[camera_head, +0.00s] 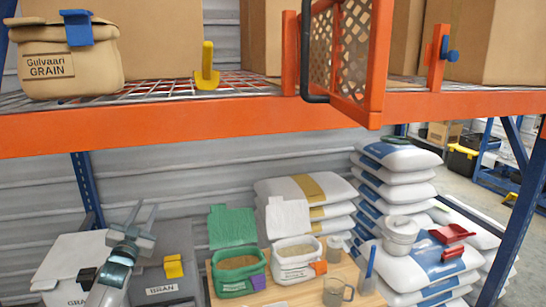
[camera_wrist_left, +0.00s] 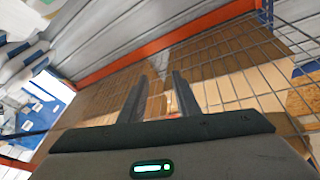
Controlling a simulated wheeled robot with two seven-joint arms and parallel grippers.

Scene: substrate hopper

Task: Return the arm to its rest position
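My left gripper (camera_head: 145,210) is at the lower left of the head view, raised in front of the grey wall, above a grey bin lid. Its fingers point up. In the left wrist view its two dark fingers (camera_wrist_left: 160,98) stand apart with nothing between them. My left arm comes up from the bottom edge. My right gripper is not in either view.
An orange shelf beam (camera_head: 200,127) crosses above the gripper. A Gulvaari grain sack (camera_head: 95,80) stands on the wire shelf. Below are a green open bag (camera_head: 238,275), a white open bag (camera_head: 297,262), a mug (camera_head: 337,292) and stacked white sacks (camera_head: 395,190).

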